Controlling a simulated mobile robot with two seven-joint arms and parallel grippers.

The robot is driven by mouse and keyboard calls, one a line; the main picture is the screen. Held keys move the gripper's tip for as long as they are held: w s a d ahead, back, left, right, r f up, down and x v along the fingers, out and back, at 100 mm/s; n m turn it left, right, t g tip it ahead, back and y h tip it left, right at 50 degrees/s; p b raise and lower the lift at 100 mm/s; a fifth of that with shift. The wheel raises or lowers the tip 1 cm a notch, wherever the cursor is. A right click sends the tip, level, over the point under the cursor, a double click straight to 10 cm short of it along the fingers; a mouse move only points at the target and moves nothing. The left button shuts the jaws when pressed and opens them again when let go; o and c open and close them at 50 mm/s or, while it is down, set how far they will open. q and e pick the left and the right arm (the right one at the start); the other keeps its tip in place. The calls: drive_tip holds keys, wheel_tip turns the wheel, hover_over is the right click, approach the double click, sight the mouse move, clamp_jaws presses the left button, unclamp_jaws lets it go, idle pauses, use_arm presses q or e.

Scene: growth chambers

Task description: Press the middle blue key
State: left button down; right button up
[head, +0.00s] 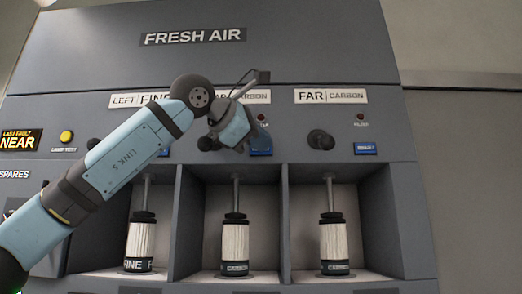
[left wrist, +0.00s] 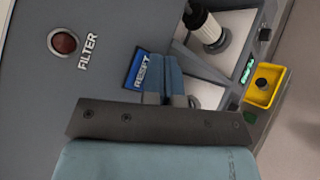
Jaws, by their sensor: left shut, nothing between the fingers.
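The middle blue key (head: 261,146) sits on the grey panel below a small red lamp, at the right of my left gripper (head: 240,146) in the head view. In the left wrist view the key (left wrist: 136,72) reads RESET. My left gripper's shut, empty fingers (left wrist: 162,62) overlap the key's edge there; I cannot tell whether they touch it. The right blue key (head: 365,148) is in clear view under the FAR label. The left blue key (head: 165,153) is mostly hidden behind my left arm. My right gripper is not in view.
Black knobs, including one at the right (head: 320,140), stick out from the panel. Below are open bays with white filter cartridges, such as the middle one (head: 235,243). The red FILTER lamp (left wrist: 65,43) and a yellow box (left wrist: 264,86) show in the wrist view.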

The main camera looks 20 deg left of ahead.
use_arm(q)
drive_tip(key=s+b, duration=0.1)
drive_tip(key=s, duration=0.1)
drive_tip(key=s+d+b, duration=0.1)
drive_tip(key=s, duration=0.1)
drive_tip(key=shift+s+d, duration=0.2)
drive_tip(key=shift+s, duration=0.2)
idle(0.9)
